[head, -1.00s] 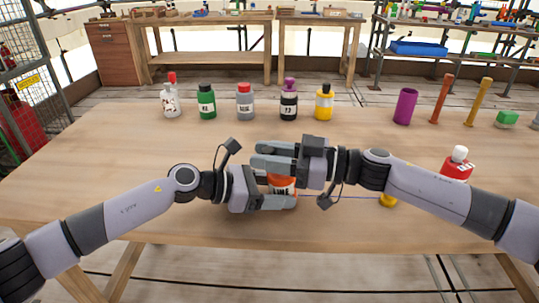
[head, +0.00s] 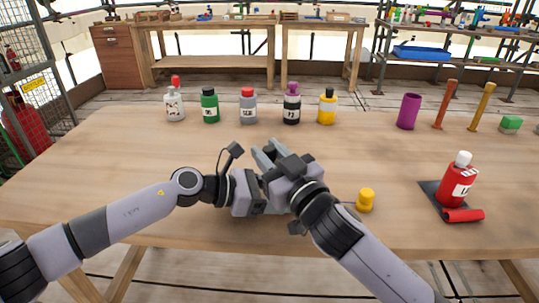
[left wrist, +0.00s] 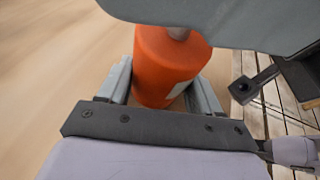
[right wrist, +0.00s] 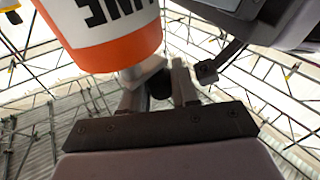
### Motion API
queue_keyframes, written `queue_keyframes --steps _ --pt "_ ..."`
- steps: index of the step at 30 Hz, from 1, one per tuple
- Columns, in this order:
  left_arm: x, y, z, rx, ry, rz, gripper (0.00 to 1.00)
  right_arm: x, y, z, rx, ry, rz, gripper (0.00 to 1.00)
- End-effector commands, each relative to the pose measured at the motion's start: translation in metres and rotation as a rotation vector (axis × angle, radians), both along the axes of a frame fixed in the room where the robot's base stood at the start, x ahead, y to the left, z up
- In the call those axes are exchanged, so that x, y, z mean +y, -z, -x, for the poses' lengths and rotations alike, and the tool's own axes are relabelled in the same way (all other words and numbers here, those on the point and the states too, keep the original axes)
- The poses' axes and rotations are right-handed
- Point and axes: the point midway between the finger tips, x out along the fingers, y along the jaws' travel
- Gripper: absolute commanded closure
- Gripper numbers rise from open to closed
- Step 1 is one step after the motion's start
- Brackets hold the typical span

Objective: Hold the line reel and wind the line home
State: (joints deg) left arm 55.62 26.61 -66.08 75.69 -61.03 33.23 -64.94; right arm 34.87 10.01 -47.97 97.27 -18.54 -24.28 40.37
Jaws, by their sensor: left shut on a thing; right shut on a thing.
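The orange line reel (left wrist: 165,65) stands between the two fingers of my left gripper (left wrist: 164,92), which is shut on its body. In the right wrist view the reel (right wrist: 105,30) shows a white label with dark letters. My right gripper (right wrist: 158,88) is shut on a dark knob by a grey crank piece beside the reel. In the head view my right gripper (head: 272,160) crosses over my left gripper (head: 250,195) and hides the reel.
A red bottle (head: 459,183) stands on a dark mat (head: 429,190) with a red roll (head: 463,215) at its front. Several bottles line the back of the table, with a purple cylinder (head: 408,111) and posts at back right. The table's left side is clear.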

Motion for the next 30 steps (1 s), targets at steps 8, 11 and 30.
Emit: queue_keyframes --steps 8,11,30 --pt "-0.0014 0.0016 0.0017 0.004 0.004 -0.001 0.53 0.0020 -0.0045 -0.0007 -0.017 0.105 -0.020 1.00" --pt "-0.0014 0.0019 0.0019 0.005 0.005 -0.001 0.53 0.0008 -0.0042 -0.0016 -0.018 0.128 -0.019 1.00" --pt "-0.0007 0.0027 0.0018 0.004 0.004 -0.003 0.53 -0.0018 -0.0033 -0.0034 -0.019 0.154 -0.016 0.50"
